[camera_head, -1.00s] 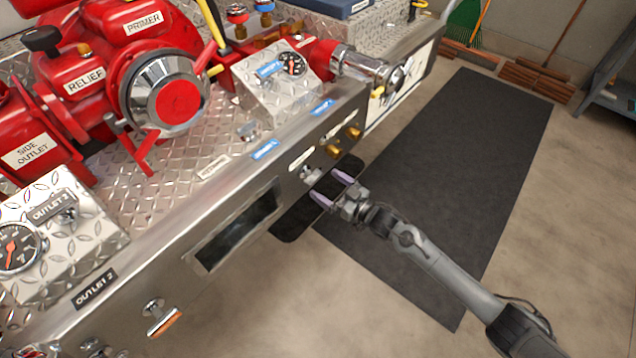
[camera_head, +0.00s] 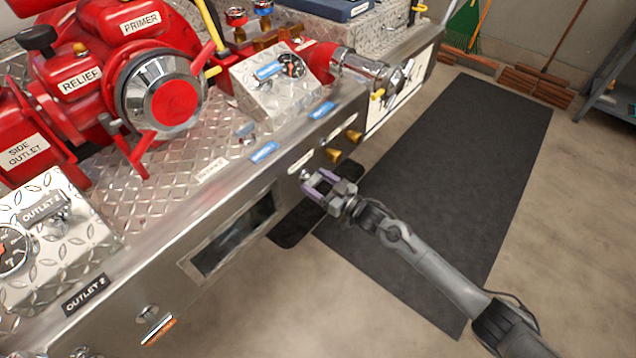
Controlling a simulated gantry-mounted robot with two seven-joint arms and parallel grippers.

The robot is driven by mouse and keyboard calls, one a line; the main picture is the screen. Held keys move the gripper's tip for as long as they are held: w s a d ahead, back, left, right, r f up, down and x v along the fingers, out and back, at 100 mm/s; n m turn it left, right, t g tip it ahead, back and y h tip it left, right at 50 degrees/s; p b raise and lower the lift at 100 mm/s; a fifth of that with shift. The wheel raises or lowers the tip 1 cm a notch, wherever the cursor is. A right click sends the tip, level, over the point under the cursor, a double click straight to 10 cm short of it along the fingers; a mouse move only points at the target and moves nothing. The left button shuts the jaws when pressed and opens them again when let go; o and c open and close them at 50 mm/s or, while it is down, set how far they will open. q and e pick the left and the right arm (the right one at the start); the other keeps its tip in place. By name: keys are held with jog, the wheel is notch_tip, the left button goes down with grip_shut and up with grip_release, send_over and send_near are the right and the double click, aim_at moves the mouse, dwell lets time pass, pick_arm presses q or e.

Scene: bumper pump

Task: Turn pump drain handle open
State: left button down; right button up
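My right gripper (camera_head: 314,182) is open at the front panel (camera_head: 228,205) of the pump unit. Its two purple-lined fingers are spread, with their tips close to a small chrome handle (camera_head: 305,175) under a white label. I cannot tell whether the fingers touch the handle, which is partly hidden by them. The label is too small to read, so I cannot confirm that this is the pump drain handle. My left gripper is not in view.
Two brass knobs (camera_head: 343,146) stick out of the panel just right of the gripper. An orange-tipped handle (camera_head: 157,328) is at lower left. Red pump parts (camera_head: 75,85) stand on the diamond-plate deck. A dark mat (camera_head: 455,180) covers the clear floor at right.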

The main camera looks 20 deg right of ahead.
jog(key=shift+c, duration=1.2)
jog(key=shift+r+n+p, duration=0.15)
jog(key=shift+n+p, duration=0.4)
jog(key=shift+n, duration=0.65)
jog(key=shift+a+n, duration=0.1)
jog(key=shift+n, duration=1.1)
jog(key=o, duration=1)
jog(key=shift+o, duration=0.2)
